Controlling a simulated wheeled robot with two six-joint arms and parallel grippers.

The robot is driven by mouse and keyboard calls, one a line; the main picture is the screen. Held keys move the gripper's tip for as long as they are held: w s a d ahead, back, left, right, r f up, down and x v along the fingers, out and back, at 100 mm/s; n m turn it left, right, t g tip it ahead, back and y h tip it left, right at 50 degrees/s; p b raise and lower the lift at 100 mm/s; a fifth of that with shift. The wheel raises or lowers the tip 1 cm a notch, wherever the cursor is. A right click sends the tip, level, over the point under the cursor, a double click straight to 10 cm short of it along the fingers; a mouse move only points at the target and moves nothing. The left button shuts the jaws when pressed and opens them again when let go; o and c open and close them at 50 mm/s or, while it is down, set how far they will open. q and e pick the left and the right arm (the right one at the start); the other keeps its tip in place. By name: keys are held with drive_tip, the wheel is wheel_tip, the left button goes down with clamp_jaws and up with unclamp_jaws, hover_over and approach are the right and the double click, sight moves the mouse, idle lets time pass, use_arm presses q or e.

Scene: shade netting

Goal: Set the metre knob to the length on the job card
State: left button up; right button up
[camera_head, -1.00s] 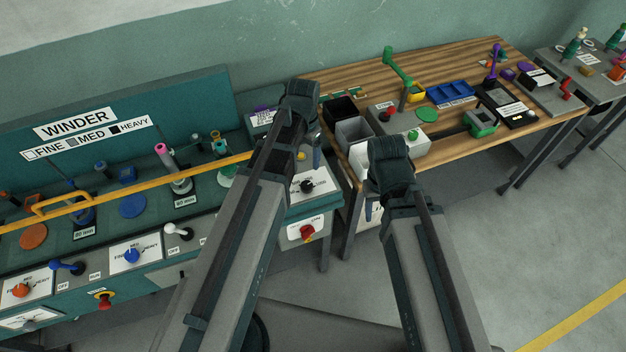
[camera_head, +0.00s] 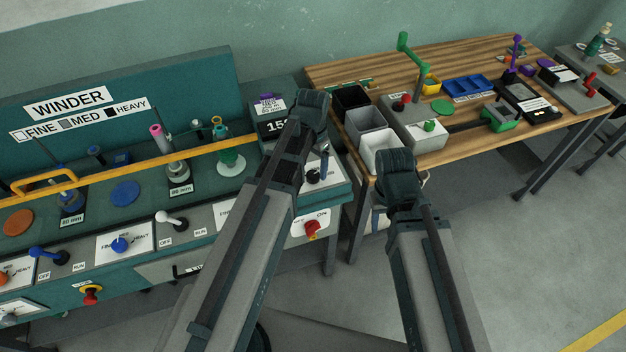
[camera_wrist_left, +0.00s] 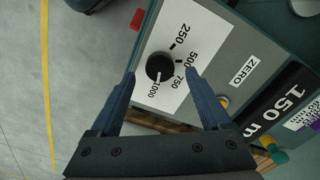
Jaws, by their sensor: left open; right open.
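The metre knob (camera_wrist_left: 160,67) is black on a white plate marked 250, 500, 750 and 1000. In the head view, the knob (camera_head: 313,176) is partly hidden by my left gripper (camera_head: 324,160). In the left wrist view, my open left gripper (camera_wrist_left: 160,76) has its fingertips on either side of the knob; I cannot tell if they touch it. Which mark the knob points to is unclear. A card with purple on it (camera_head: 268,104) stands behind the display; its text is too small to read. My right gripper (camera_head: 403,195) is open and empty, in front of the wooden bench.
A black display (camera_wrist_left: 288,104) reads 150 m, beside a ZERO label (camera_wrist_left: 243,71). The yellow bar (camera_head: 150,163) crosses the winder. The wooden bench (camera_head: 350,75) holds bins and a green crank.

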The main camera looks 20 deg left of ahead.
sight(313, 174)
use_arm(q)
drive_tip(key=shift+f+b, duration=1.05)
drive_tip(key=shift+f, duration=0.5)
use_arm(e)
wheel_tip(313, 174, down, 3)
drive_tip(key=shift+f, duration=0.1)
use_arm(q)
drive_tip(key=shift+c, duration=0.2)
clamp_jaws()
